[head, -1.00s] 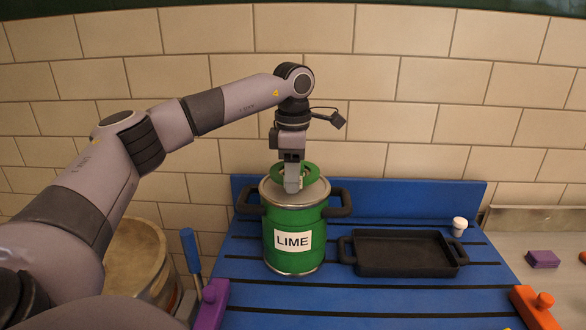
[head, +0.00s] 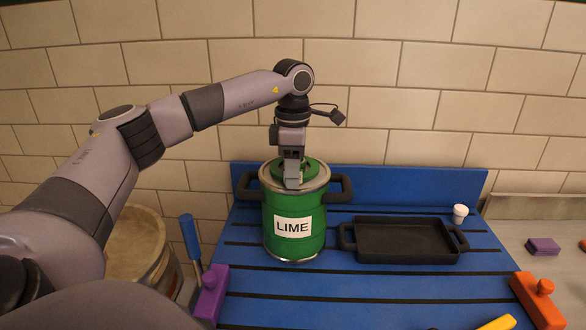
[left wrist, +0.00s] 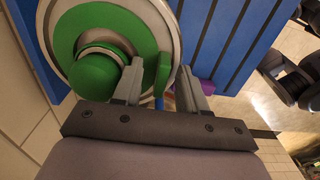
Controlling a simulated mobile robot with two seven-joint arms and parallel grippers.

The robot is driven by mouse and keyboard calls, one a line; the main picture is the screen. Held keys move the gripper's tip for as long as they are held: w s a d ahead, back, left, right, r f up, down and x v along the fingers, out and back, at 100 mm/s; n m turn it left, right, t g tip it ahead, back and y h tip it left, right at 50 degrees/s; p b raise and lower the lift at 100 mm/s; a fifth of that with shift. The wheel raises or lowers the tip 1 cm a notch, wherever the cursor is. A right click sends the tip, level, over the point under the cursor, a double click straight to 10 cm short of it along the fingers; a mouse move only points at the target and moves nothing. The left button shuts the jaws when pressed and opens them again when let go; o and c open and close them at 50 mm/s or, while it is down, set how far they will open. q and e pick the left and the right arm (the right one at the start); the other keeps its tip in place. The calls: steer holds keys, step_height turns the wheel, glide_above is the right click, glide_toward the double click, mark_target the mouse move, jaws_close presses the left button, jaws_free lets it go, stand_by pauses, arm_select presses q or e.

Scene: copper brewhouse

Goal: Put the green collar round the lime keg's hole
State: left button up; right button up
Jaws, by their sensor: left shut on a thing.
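The green lime keg (head: 285,240) stands upright on the blue board, with its white LIME label to the front and a pale grey lid rim. My left gripper (head: 292,185) is above the keg's top, pointing down. It is shut on the green collar (head: 308,169), which is at the lid, around its middle; I cannot tell whether it touches. In the left wrist view the collar (left wrist: 125,32) lies inside the grey lid rim (left wrist: 173,35), and a green piece stands between the fingers. A round green piece (left wrist: 95,77) shows inside the ring. My right gripper is not in view.
A black tray (head: 405,240) lies right of the keg, with a white knob (head: 460,213) behind it. Purple (head: 210,295) and orange (head: 538,300) blocks sit at the board's sides. A wooden-topped tub (head: 135,243) stands at left. The tiled wall is close behind.

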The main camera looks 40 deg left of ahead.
arm_select(q)
steer(key=shift+f, duration=0.25)
steer(key=o, duration=1.1)
steer(key=shift+s, duration=0.1)
steer(key=shift+r, duration=0.1)
steer(key=shift+r, duration=0.25)
step_height(320, 180, up, 7)
steer(key=shift+d+f, duration=0.1)
steer(key=shift+f, duration=0.05)
steer(key=shift+s+f, duration=0.1)
steer(key=shift+s, duration=0.1)
